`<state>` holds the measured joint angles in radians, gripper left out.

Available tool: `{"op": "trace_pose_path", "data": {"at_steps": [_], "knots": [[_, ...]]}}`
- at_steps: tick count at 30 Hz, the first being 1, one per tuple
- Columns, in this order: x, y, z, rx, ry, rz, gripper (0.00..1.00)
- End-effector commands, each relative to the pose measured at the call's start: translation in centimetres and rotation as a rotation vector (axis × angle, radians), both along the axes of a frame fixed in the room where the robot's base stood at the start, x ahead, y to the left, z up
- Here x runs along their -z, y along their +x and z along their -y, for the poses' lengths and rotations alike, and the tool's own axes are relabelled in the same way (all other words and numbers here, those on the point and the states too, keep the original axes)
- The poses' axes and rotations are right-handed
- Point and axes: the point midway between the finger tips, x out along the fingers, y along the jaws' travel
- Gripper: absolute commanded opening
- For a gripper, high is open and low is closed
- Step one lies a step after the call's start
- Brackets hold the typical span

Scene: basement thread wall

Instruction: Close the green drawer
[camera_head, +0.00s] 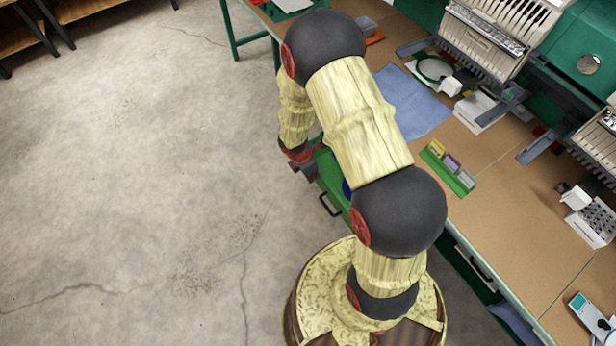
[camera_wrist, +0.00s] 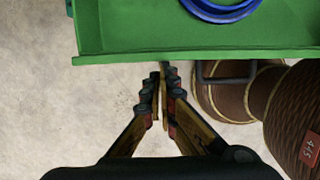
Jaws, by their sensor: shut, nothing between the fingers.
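The green drawer (camera_head: 329,172) is pulled out from under the workbench, mostly hidden behind my arm in the head view. Its dark handle (camera_head: 325,205) sticks out over the floor. In the wrist view, the drawer's green front (camera_wrist: 130,57) spans the top, with a blue coil (camera_wrist: 222,8) inside and a grey handle (camera_wrist: 228,76) right of my fingers. My gripper (camera_wrist: 163,72) is shut and empty, its fingertips close to the outside of the drawer front. I cannot tell whether they touch it. In the head view my gripper (camera_head: 304,168) is beside the drawer's outer end, partly hidden.
The workbench (camera_head: 490,140) runs along the right, with a blue cloth (camera_head: 412,105), a green holder of small packets (camera_head: 447,172) and embroidery machines (camera_head: 500,35). Another closed drawer handle (camera_head: 474,262) is lower right. The concrete floor (camera_head: 130,170) on the left is clear.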

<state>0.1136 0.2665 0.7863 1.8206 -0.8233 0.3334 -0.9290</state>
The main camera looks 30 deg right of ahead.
Motion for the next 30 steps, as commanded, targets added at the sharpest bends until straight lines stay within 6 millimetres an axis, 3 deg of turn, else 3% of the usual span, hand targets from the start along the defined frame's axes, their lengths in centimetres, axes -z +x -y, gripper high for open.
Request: {"op": "trace_pose_path", "data": {"at_steps": [18,24,30], "knots": [[-0.3,0.4,14.7,0.005,0.0,-0.001,0.0],[-0.2,0.5,18.2,0.004,0.001,-0.001,0.0],[-0.1,0.6,20.1,0.002,0.001,-0.001,0.0]]}}
